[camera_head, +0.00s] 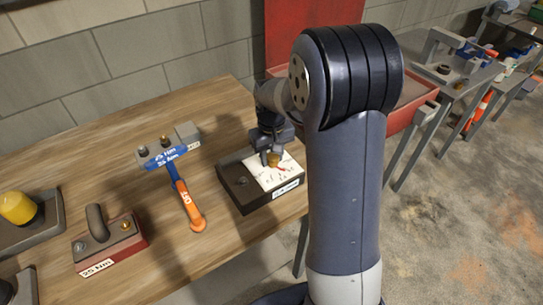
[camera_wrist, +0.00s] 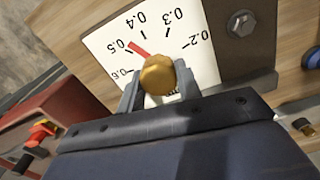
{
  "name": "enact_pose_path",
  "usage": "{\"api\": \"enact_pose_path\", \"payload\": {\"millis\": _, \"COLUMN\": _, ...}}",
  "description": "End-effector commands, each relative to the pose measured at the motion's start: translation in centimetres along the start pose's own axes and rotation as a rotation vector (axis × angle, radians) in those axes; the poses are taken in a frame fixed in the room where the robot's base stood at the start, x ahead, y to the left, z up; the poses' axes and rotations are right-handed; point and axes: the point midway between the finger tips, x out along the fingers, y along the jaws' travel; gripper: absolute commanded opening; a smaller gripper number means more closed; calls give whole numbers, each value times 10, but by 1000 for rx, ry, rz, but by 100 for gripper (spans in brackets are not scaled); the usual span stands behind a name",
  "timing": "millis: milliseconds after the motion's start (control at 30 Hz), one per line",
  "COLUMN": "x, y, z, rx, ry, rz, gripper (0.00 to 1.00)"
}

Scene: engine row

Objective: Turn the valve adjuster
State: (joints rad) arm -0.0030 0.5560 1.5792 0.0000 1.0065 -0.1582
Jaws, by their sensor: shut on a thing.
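The valve adjuster is a brass knob (camera_wrist: 158,75) in front of a white dial plate (camera_wrist: 112,48) with black numbers from 0.2 to 0.6. A red pointer (camera_wrist: 138,50) on the plate lies between the 0.4 and 0.5 marks, nearer 0.5. In the head view the knob (camera_head: 273,159) sits on a dark box (camera_head: 237,196) near the table's right end. My gripper (camera_wrist: 160,88) is shut on the knob, with one finger on each side of it. In the head view my gripper (camera_head: 272,150) points down over the box.
Further left stand a red block with a handle (camera_head: 108,246) and a yellow knob (camera_head: 18,207) on a grey base. A red tray (camera_head: 408,105) stands behind my arm.

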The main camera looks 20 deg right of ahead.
Motion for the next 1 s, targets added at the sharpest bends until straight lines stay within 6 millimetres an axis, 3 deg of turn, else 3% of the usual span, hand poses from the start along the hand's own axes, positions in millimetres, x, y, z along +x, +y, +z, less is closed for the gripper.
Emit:
{"api": "enact_pose_path", "payload": {"millis": 500, "x": -1, "y": 2, "z": 0, "rx": 371, "ry": 2, "rz": 0, "gripper": 10}}
{"api": "enact_pose_path", "payload": {"millis": 1000, "x": -1, "y": 2, "z": 0, "rx": 477, "ry": 2, "rz": 0, "gripper": 10}}
